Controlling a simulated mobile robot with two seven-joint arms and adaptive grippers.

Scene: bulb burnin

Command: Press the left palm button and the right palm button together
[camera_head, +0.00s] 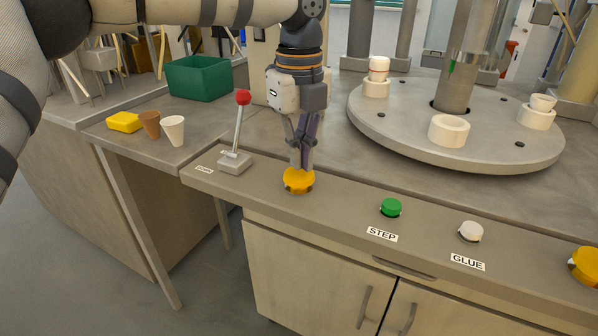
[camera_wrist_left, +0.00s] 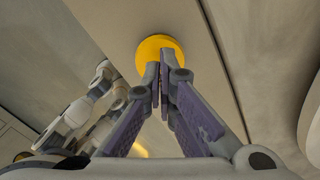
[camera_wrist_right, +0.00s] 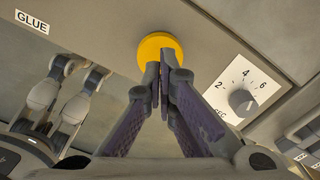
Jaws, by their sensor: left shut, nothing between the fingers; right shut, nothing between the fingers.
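The left palm button (camera_head: 299,183) is a yellow dome on the front ledge of the bench, right of the lever. My left gripper (camera_head: 301,168) is shut and points down at it, its fingertips at or just above the top; I cannot tell whether they touch. The same button shows in the left wrist view (camera_wrist_left: 158,48). The right palm button (camera_head: 585,266) is yellow, at the right edge of the head view. In the right wrist view the right palm button (camera_wrist_right: 160,48) lies just beyond the fingertips of my shut right gripper (camera_wrist_right: 163,70); contact is unclear.
A lever with a red knob (camera_head: 243,98) stands left of the left button. A green STEP button (camera_head: 391,207) and a white GLUE button (camera_head: 471,231) sit between the palm buttons. A round table (camera_head: 400,142) with white cups is behind. A dial (camera_wrist_right: 243,101) is beside the right button.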

